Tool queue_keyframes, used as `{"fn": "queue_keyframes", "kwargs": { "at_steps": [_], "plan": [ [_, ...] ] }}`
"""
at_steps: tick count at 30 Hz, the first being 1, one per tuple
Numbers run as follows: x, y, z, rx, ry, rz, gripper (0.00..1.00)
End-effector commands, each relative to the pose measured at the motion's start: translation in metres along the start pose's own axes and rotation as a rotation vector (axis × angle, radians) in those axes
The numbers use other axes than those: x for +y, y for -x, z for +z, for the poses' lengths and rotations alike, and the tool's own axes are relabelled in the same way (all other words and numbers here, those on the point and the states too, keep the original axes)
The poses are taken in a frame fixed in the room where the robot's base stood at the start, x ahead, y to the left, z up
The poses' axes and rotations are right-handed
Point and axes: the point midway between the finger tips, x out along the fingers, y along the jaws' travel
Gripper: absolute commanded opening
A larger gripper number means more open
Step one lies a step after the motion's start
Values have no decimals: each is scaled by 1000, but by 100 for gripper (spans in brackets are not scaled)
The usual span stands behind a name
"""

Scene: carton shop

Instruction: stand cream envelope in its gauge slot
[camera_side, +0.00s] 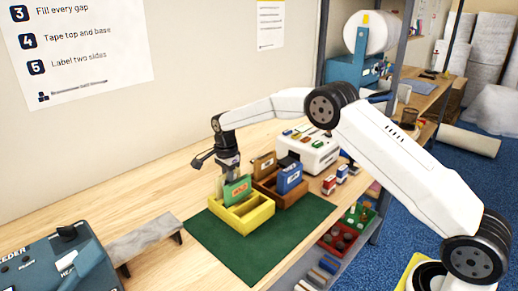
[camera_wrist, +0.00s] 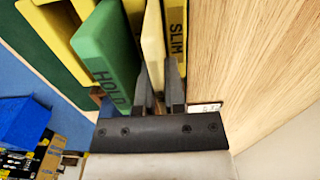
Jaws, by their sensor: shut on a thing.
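The cream envelope (camera_wrist: 153,45) is upright between the fingers of my gripper (camera_wrist: 160,88) in the wrist view. My gripper is shut on it. In the side view my gripper (camera_side: 229,170) is over the back end of the yellow gauge box (camera_side: 246,225), and the envelope is mostly hidden behind the green one. In the wrist view the envelope lies between a green envelope (camera_wrist: 106,50) marked HOLD and the yellow wall marked SLIM (camera_wrist: 177,38). I cannot tell how deep its lower edge is in the slot. The green envelope (camera_side: 237,190) stands in the yellow box.
A brown box (camera_side: 272,194) with a blue envelope (camera_side: 289,177) and a brown one (camera_side: 263,163) stands close behind the yellow box. Both are on a green mat (camera_side: 262,258). A white machine (camera_side: 308,155) stands beyond.

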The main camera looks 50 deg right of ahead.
Motion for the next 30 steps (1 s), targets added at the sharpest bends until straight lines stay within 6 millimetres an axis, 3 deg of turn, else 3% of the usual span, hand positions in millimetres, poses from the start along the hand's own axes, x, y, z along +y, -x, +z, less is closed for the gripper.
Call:
{"fn": "queue_keyframes", "kwargs": {
  "at_steps": [8, 9, 12, 30],
  "plan": [
    [0, 0, 0, 0, 0, 0, 0],
    [0, 0, 0, 0, 0, 0, 25],
    [0, 0, 0, 0, 0, 0, 54],
    [0, 9, 0, 0, 0, -2, 54]
  ]
}}
